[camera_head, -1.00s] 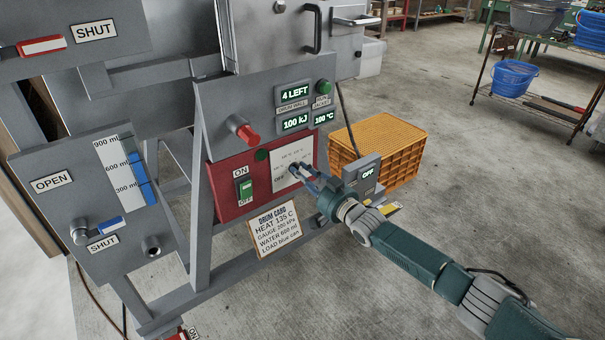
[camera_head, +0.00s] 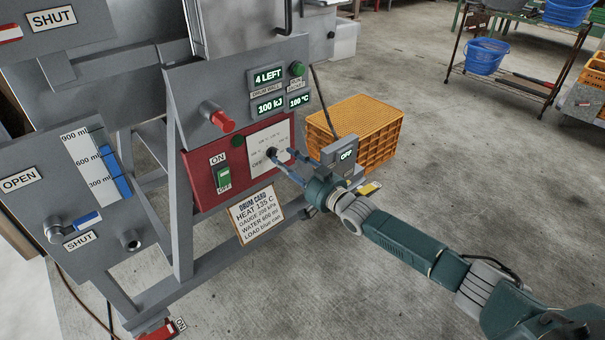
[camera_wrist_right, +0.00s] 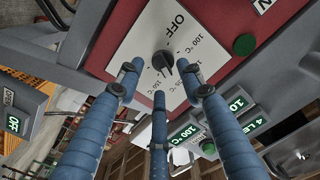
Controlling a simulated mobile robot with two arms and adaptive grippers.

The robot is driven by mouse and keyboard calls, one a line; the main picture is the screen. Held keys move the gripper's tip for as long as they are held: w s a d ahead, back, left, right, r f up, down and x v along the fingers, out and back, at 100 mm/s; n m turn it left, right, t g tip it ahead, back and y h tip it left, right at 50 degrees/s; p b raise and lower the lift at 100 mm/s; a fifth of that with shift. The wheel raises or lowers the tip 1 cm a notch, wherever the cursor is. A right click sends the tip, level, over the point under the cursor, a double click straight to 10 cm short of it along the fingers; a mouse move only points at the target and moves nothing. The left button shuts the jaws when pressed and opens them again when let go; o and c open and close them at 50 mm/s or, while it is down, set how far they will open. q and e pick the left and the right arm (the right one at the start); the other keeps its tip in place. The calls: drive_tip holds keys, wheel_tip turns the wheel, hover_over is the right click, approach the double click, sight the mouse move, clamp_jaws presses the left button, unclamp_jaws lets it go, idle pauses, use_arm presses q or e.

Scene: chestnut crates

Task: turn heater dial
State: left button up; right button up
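The heater dial is a small black knob (camera_head: 271,152) on a white plate (camera_head: 262,142) in the red panel of the grey machine. In the right wrist view the dial (camera_wrist_right: 162,62) shows with OFF and several temperature marks around it. Its exact setting is hard to read. My right gripper (camera_head: 287,158) is at the plate. In the wrist view its blue fingers (camera_wrist_right: 165,84) stand apart around the dial with nothing clasped; gaps show between the fingertips and the knob. My left gripper is out of view.
A green ON/OFF switch (camera_head: 223,177) and a green round light (camera_head: 238,141) sit left of the dial. A red knob (camera_head: 222,121) projects above. The drum card (camera_head: 256,214) hangs below. An orange crate (camera_head: 356,132) stands behind on open floor.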

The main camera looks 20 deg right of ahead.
drive_tip(key=v, duration=0.8)
drive_tip(key=shift+s, duration=0.3)
drive_tip(key=shift+d, duration=0.15)
